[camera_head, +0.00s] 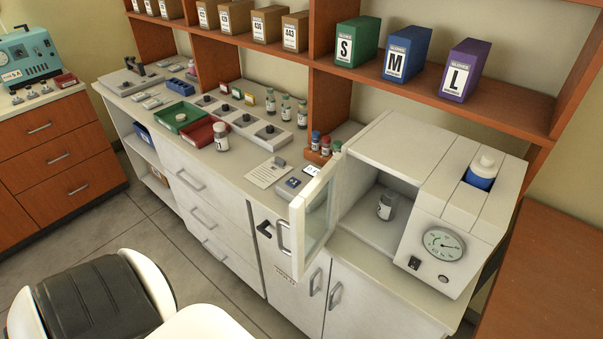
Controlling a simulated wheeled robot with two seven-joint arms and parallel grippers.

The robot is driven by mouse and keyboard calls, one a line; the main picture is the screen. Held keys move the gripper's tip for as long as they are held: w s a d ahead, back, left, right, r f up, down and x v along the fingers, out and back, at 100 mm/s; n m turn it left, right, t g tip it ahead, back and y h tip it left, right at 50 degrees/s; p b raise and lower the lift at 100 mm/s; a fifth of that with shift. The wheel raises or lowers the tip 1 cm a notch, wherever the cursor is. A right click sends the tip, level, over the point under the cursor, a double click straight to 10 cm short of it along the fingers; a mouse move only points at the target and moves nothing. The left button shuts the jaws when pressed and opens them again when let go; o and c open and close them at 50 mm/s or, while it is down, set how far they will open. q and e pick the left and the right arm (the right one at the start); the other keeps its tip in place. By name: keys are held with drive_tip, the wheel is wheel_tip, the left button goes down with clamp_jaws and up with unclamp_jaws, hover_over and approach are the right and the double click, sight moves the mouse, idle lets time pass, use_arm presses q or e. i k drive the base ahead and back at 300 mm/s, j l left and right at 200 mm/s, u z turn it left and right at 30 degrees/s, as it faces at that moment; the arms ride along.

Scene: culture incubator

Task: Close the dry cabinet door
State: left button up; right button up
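The dry cabinet (395,143) is a white box on the right part of the counter, with a round dial gauge on its right front. Its glass-paned door (316,222) is hinged at the left and stands wide open, swung out past the counter's front edge. A grey handle (283,238) is on the door's outer face. A small labelled bottle (386,208) stands inside the open chamber. Neither of my grippers is in view.
Labelled bottles, a paper (268,173) and trays cover the counter to the left. Glove boxes (406,54) line the shelf above. A dark-topped chair (95,298) stands lower left.

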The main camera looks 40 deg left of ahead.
sight(332, 172)
drive_tip(key=j+z, duration=0.45)
drive_tip(key=j, duration=1.7)
drive_tip(key=k, duration=0.05)
